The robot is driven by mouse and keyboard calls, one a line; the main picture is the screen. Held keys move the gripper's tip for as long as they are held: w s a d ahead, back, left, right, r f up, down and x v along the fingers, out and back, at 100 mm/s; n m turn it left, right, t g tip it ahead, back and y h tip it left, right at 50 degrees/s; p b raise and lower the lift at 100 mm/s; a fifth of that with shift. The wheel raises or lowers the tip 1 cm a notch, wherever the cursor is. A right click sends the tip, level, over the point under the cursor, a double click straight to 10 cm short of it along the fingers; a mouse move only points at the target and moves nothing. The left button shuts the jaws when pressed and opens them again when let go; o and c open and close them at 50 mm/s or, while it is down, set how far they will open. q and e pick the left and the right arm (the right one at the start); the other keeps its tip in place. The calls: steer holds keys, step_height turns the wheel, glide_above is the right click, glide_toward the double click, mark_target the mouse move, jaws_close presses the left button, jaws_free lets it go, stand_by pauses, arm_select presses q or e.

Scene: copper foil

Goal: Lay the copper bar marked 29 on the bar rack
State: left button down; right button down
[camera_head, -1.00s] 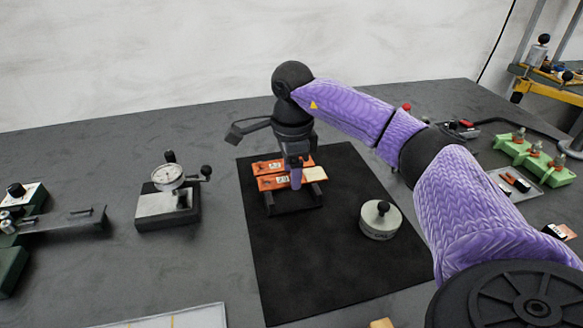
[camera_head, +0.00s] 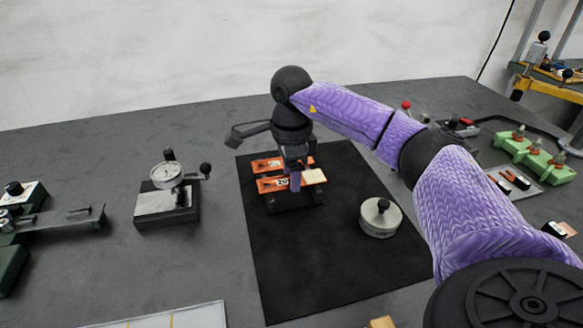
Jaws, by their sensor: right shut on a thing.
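A copper bar (camera_head: 268,187) with a small white label and a pale block at its right end lies level across the front of the black bar rack (camera_head: 272,206). Its label seems to read 29, but it is small. My right gripper (camera_head: 295,181) points down and is shut on this bar near its middle. I cannot tell whether the bar touches the rack. A second copper bar (camera_head: 262,164) with a label lies just behind it, partly hidden by my gripper. My left gripper is not in view.
The rack stands on a black mat (camera_head: 320,260). A round weight with a knob (camera_head: 380,218) is to the right. A dial gauge on a block (camera_head: 167,200) is to the left. Green clamps (camera_head: 530,157) stand far right. The mat's front is clear.

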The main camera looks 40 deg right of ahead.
steer(key=shift+f, duration=0.25)
stand_by(0.3)
steer(key=shift+f, duration=0.25)
stand_by(0.5)
steer(key=c, duration=0.5)
jaws_free()
steer(key=shift+c, duration=0.2)
steer(key=shift+o, duration=0.7)
